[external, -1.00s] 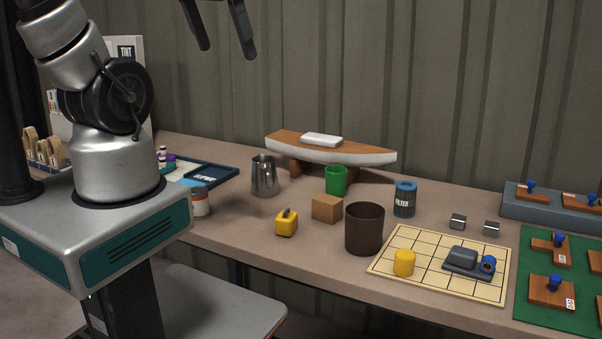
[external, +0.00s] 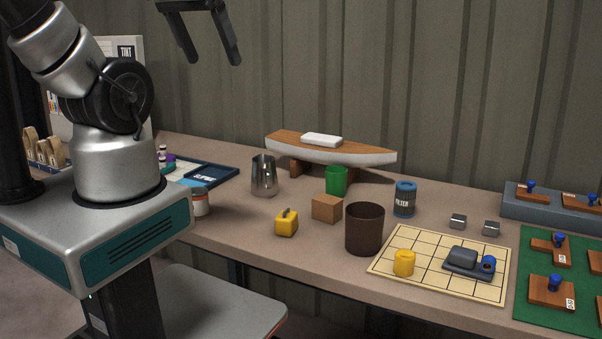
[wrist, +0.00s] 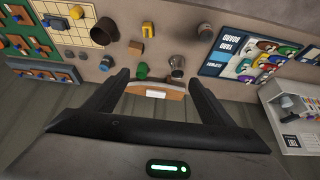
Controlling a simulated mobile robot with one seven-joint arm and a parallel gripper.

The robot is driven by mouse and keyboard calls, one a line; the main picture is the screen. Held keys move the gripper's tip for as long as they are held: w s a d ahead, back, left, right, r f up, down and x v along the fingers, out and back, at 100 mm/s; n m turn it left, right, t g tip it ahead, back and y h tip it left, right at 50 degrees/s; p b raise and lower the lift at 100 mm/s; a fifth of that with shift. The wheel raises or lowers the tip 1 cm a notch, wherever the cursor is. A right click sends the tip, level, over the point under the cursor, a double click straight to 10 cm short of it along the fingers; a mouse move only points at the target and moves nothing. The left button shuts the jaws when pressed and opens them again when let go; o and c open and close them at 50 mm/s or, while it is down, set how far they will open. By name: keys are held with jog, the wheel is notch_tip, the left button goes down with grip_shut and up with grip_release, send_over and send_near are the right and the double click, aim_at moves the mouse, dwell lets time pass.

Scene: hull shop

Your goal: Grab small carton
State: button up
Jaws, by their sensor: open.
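The small carton (external: 327,208) is a plain brown box standing on the bench, left of a dark brown cup (external: 364,230) and in front of a green cup (external: 336,181). In the wrist view the carton (wrist: 135,48) shows small, above the green cup. My gripper (external: 214,58) is open and empty, high above the bench, up and to the left of the carton. In the wrist view its two fingers (wrist: 157,80) are spread wide with the model boat showing between them. Nothing hides the carton in either view.
A blue filter can (external: 405,199) and a game board (external: 428,282) are to the right. The model boat (external: 330,151) stands behind. Bare bench lies in front of the carton.

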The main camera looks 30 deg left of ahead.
jog(key=m+g+b, duration=0.2)
jog(key=g+b, duration=0.2)
jog(key=b, duration=0.7)
send_over(327, 198)
jog(key=f, duration=3.5)
jog(key=shift+s+a+f, duration=0.25)
jog(key=shift+s+f, duration=0.1)
jog(key=shift+s, duration=0.05)
jog(key=shift+w+d+f, duration=0.1)
jog(key=shift+f, duration=0.85)
jog(key=shift+w+d+f, duration=0.15)
jog(key=shift+f, duration=0.85)
jog(key=shift+w+d+f, duration=0.1)
jog(key=shift+f, duration=0.85)
jog(key=shift+c, duration=0.6)
jog(key=c, duration=1.1)
